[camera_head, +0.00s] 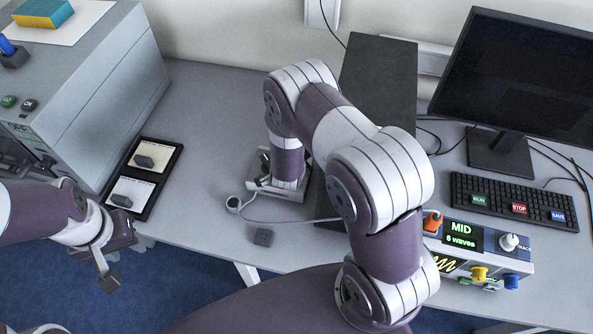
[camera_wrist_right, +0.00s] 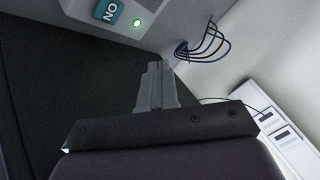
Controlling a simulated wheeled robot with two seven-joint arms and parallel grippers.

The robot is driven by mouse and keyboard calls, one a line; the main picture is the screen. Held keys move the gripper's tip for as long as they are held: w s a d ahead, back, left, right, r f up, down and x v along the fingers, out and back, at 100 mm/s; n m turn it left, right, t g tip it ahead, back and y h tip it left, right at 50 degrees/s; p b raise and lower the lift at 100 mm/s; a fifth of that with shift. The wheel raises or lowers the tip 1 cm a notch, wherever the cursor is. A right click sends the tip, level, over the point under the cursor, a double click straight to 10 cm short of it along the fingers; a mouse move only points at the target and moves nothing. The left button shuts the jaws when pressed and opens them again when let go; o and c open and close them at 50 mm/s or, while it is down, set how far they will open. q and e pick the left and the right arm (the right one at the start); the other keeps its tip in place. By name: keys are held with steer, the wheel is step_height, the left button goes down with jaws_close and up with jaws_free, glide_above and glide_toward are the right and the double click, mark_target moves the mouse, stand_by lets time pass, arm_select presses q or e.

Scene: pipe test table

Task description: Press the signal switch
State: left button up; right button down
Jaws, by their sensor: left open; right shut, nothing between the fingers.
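A teal switch (camera_wrist_right: 109,12) with upside-down ON lettering sits on a grey panel in the right wrist view. A lit green lamp (camera_wrist_right: 136,23) is beside it. My right gripper (camera_wrist_right: 158,66) is shut and empty, its tips below and to the right of the switch and apart from it in the picture. In the head view my right arm bends down to the table, and the hand (camera_head: 272,186) shows low beside a black box (camera_head: 378,85). The switch panel cannot be made out there. My left gripper (camera_head: 108,278) is open and empty at the table's left front edge.
A grey machine (camera_head: 90,75) stands at the left, with a black tray (camera_head: 165,160) of two cards beside it. A wave device (camera_head: 470,250), keyboard (camera_head: 515,200) and monitor (camera_head: 520,75) are at the right. Dark cables (camera_wrist_right: 205,42) hang near my right fingers.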

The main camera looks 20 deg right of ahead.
steer(key=shift+d, duration=0.1)
step_height(320, 180, down, 9)
steer(key=b, duration=0.7)
steer(key=shift+b, duration=0.3)
stand_by(1.7)
steer(key=shift+f+b, duration=0.35)
steer(key=shift+f+b, duration=0.4)
stand_by(0.5)
steer(key=shift+r, duration=0.1)
steer(key=shift+r+p, duration=0.7)
steer(key=shift+r, duration=0.05)
